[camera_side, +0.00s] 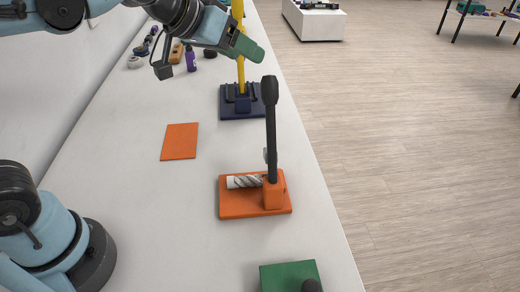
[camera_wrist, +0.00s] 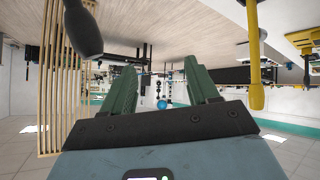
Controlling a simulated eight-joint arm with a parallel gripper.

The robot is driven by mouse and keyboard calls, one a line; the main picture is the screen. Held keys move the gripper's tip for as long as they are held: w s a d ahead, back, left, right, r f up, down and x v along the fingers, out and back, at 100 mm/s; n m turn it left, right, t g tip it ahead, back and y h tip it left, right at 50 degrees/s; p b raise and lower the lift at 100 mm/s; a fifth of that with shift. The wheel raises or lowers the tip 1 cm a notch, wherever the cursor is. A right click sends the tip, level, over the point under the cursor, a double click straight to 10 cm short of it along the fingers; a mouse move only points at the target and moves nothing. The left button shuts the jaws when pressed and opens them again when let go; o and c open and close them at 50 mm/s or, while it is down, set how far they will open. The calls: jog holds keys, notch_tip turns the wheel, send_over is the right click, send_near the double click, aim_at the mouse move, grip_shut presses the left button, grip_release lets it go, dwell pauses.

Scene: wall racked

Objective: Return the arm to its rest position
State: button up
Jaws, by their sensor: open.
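My gripper (camera_side: 252,47) is at the top of the side view, held high above the table beside a yellow post. Its green fingers point right and slightly down in that view. In the wrist view the two green fingers (camera_wrist: 160,72) stand apart with nothing between them, so it is open and empty. My arm reaches in from the upper left of the side view.
The white table (camera_side: 160,220) holds an orange stand (camera_side: 238,207) with an upright black lever and a pale fluted cylinder. An orange square (camera_side: 180,141), a dark blue base (camera_side: 230,108) with the yellow post (camera_side: 240,75), and a green block (camera_side: 285,272) also stand there. A wall runs left.

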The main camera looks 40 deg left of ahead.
jog(key=s+a+f+g+y, duration=0.2)
jog(key=s+a+f, duration=0.5)
jog(key=s+f, duration=0.4)
jog(key=shift+s+f+g+y, duration=0.4)
jog(key=shift+f, duration=0.05)
